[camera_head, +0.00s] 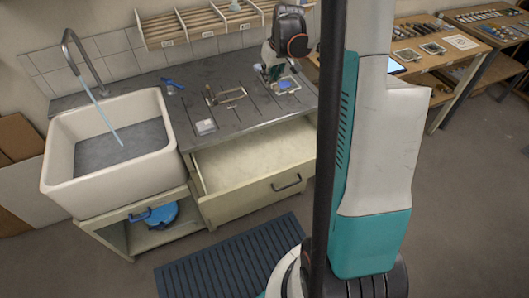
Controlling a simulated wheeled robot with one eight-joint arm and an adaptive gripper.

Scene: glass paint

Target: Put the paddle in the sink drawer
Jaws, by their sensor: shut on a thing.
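The sink drawer (255,163), under the worktop right of the sink, is pulled open. Its pale inside looks empty where it shows; my arm hides its right end. My gripper (273,73) is low over the back right of the worktop, behind and above the drawer. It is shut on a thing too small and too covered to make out. I cannot tell whether it is the paddle, and I can pick out no paddle for certain elsewhere.
The white sink (112,155) with running water stands at the left. The grey worktop (235,130) holds a small dish with blue in it (287,85), a metal-handled piece (226,96), a pale block (206,127) and a blue tool (172,84). A slatted rack (203,24) hangs behind.

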